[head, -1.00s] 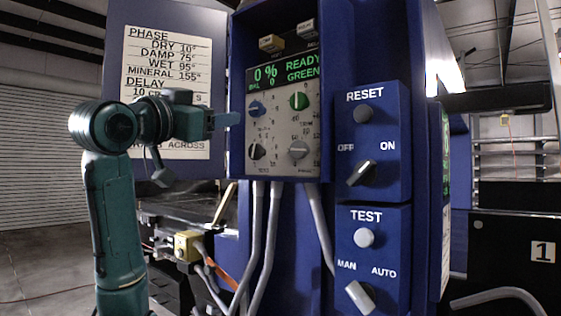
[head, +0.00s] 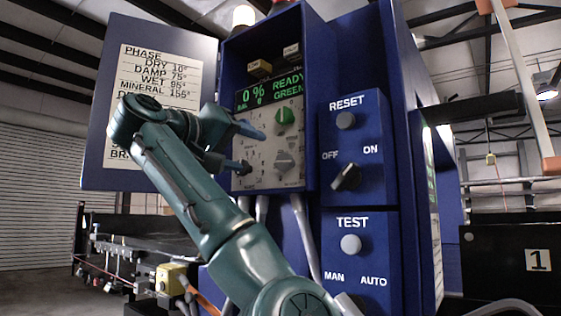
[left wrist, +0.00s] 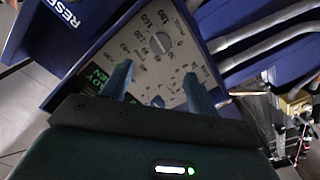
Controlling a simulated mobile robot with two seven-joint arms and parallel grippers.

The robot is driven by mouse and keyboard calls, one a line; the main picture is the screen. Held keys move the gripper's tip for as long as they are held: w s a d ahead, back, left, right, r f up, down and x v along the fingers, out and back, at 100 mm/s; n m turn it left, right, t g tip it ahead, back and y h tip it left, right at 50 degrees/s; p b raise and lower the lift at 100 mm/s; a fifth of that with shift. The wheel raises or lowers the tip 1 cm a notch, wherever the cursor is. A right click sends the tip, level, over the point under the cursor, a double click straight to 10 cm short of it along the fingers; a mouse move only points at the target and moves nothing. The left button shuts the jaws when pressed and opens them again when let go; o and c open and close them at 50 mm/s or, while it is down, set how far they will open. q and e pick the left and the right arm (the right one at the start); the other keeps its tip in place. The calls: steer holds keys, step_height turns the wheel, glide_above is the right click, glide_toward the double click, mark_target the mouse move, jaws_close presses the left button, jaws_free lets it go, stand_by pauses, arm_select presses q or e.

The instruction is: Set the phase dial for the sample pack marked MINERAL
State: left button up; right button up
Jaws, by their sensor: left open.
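The control panel (head: 270,180) shows a green knob (head: 285,117) at upper right and a grey dial (head: 284,160) at lower right; the grey dial's exact setting is too small to read. My left gripper (head: 254,151) is open and empty in front of the panel's left half, hiding the left knobs. In the left wrist view its two fingers (left wrist: 158,72) point at the panel, apart from the grey dial (left wrist: 160,42), which lies beyond the tips beside degree-like numbers. The card (head: 150,70) reads MINERAL 155°. My right gripper is not in view.
The display (head: 270,90) reads 0 % READY GREEN. To the right are the RESET button (head: 346,120), OFF/ON switch (head: 346,177) and TEST button (head: 350,244). Grey conduits (head: 303,235) run below the panel. The open door with the card stands left of the box.

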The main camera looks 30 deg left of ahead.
mark_target(281, 160)
arm_select(q)
steer(key=w+p, duration=0.1)
steer(key=w, duration=0.5)
steer(key=w+d+p, duration=0.1)
steer(key=w, duration=0.3)
steer(key=shift+p, duration=0.35)
steer(key=shift+w, duration=0.8)
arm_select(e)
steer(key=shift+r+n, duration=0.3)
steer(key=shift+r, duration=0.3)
arm_select(q)
steer(key=c, duration=1)
steer(key=shift+f+m, duration=0.1)
steer(key=shift+m, duration=0.2)
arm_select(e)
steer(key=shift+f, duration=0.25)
